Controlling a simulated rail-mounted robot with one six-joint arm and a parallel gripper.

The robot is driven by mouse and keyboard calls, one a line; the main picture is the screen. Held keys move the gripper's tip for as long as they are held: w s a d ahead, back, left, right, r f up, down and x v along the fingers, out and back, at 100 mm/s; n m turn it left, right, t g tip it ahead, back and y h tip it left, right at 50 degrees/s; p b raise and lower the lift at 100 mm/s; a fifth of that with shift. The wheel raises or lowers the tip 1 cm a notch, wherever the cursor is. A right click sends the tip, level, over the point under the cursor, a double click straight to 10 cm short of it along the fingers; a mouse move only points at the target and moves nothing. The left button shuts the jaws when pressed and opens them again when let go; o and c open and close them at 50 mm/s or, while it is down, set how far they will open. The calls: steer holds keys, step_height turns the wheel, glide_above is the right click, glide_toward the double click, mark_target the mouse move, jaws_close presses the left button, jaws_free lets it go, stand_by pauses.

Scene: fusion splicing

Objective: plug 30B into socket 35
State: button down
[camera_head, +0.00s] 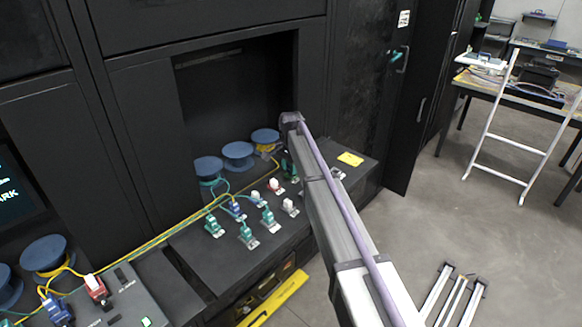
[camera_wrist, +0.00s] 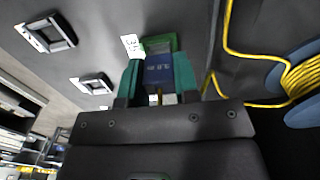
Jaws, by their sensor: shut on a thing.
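In the wrist view, my gripper (camera_wrist: 160,85) has its teal fingers shut on the sides of a blue plug (camera_wrist: 159,68), whose small label looks like 30B. A green socket or connector (camera_wrist: 160,43) shows just beyond the plug. I cannot tell whether the plug touches it or sits in it. A white tag (camera_wrist: 130,45) beside it seems to read 34, but the print is small. I cannot pick out socket 35 with certainty. In the head view, my arm largely hides the gripper.
Two empty framed sockets (camera_wrist: 48,34) (camera_wrist: 92,84) show in the wrist view. A yellow cable (camera_wrist: 230,60) runs beside a blue spool (camera_wrist: 302,80). In the head view, several plugs stand on the black panel (camera_head: 205,260), with blue spools (camera_head: 238,155) behind and a yellow block (camera_head: 350,159) at right.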

steer(key=shift+f+b, duration=0.5)
steer(key=shift+f, duration=0.05)
steer(key=c, duration=0.8)
jaws_free()
step_height(320, 180, up, 11)
steer(key=p, duration=1.1)
steer(key=shift+r, duration=0.1)
steer(key=shift+f, duration=0.2)
